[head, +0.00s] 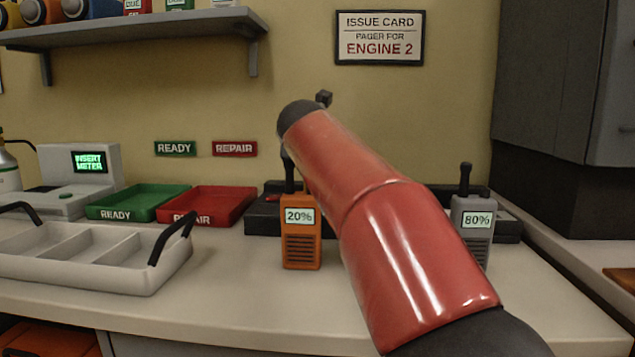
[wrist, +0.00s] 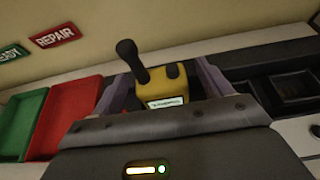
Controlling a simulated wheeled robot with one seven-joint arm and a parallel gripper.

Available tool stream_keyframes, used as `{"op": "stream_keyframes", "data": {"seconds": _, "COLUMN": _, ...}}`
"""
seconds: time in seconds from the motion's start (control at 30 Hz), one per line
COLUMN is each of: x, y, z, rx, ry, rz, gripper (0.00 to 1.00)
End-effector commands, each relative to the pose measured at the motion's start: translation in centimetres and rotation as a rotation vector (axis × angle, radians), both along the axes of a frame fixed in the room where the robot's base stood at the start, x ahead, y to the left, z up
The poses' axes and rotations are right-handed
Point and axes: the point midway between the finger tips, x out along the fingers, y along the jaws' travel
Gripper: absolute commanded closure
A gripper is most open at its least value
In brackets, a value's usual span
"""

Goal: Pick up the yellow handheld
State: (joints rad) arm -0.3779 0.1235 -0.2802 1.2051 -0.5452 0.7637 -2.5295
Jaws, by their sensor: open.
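The yellow handheld (wrist: 175,88) stands upright with its black antenna in the wrist view. It sits between the two spread fingers of my gripper (wrist: 162,84), which is open. I cannot tell whether either finger touches it. The gripper's own body covers the handheld's lower part, and its small screen is too small to read. In the head view my red arm hides both the yellow handheld and the gripper.
An orange handheld (head: 301,246) reading 20% stands left of my arm, and a grey one (head: 478,218) reading 80% stands right. A red REPAIR tray (head: 232,205), a green READY tray (head: 128,202) and a white divided carrier (head: 148,278) are to the left.

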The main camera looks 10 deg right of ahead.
Motion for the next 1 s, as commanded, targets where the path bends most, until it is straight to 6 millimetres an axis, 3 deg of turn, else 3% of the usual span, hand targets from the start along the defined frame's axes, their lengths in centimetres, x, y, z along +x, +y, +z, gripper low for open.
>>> {"op": "stream_keyframes", "data": {"seconds": 0.3, "x": 0.66, "y": -0.25, "z": -0.21, "rx": 0.001, "ry": -0.002, "rz": 0.001, "gripper": 0.22}}
{"op": "stream_keyframes", "data": {"seconds": 0.73, "x": 0.64, "y": -0.23, "z": -0.23, "rx": 0.001, "ry": -0.002, "rz": 0.001, "gripper": 0.77}}
{"op": "stream_keyframes", "data": {"seconds": 1.0, "x": 0.62, "y": -0.23, "z": -0.02, "rx": 0.001, "ry": -0.004, "rz": 0.0, "gripper": 0.78}}
